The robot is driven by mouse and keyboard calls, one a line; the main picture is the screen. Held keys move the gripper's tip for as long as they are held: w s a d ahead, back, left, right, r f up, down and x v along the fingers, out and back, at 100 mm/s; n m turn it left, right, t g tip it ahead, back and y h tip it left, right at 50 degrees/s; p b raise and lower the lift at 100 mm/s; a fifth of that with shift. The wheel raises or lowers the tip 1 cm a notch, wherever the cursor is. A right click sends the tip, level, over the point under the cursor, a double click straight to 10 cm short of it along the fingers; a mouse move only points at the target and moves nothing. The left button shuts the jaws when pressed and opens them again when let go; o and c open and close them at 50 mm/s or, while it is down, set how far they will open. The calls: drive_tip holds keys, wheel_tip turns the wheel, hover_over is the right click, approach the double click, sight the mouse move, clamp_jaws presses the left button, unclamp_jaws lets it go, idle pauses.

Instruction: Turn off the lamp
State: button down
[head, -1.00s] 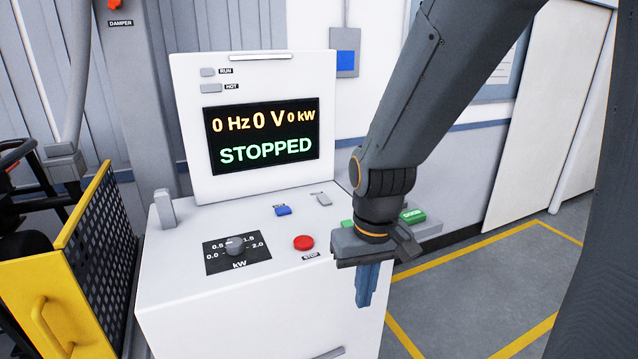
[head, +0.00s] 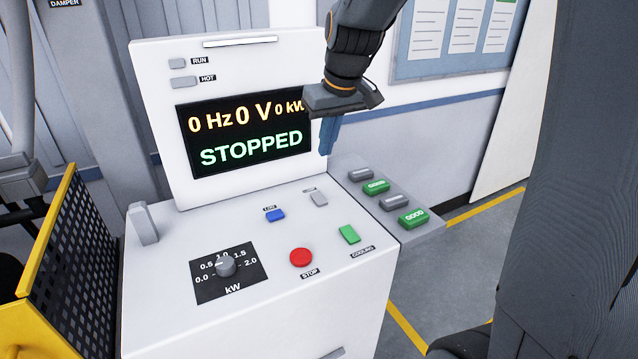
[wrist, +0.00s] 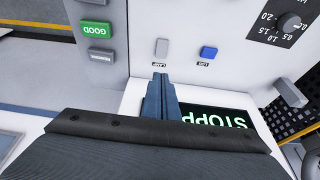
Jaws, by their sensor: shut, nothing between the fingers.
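A small grey button (head: 318,198) is on the console's sloping top, right of a blue button (head: 275,215). It also shows in the wrist view (wrist: 162,48), with a small label that seems to read LAMP. A bright white strip (head: 240,41) runs along the top of the upright panel; I cannot tell if it is the lamp. My gripper (head: 325,152) is shut and empty, fingers pointing down, above the console's back right part. In the wrist view its fingertips (wrist: 160,76) appear just short of the grey button, apart from it.
The console (head: 180,330) also carries a red STOP button (head: 301,257), a green COOLING button (head: 349,234) and a kW knob (head: 226,265). The screen (head: 250,135) reads STOPPED. A side shelf (head: 425,236) holds several grey and green blocks. A yellow mesh guard (head: 60,240) stands left.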

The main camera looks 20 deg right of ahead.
drive_tip(key=p, duration=0.3)
hover_over(319, 198)
wheel_tip(319, 198, down, 12)
drive_tip(key=shift+r, duration=0.25)
drive_tip(key=shift+x, duration=0.95)
drive_tip(key=shift+s+d, duration=0.1)
drive_tip(key=shift+d+p, duration=0.15)
drive_tip(key=shift+p, duration=0.25)
drive_tip(key=shift+a+f, duration=0.15)
drive_tip(key=shift+a, duration=0.15)
drive_tip(key=shift+d, duration=0.1)
drive_tip(key=shift+s+d, duration=0.15)
drive_tip(key=shift+s, duration=0.55)
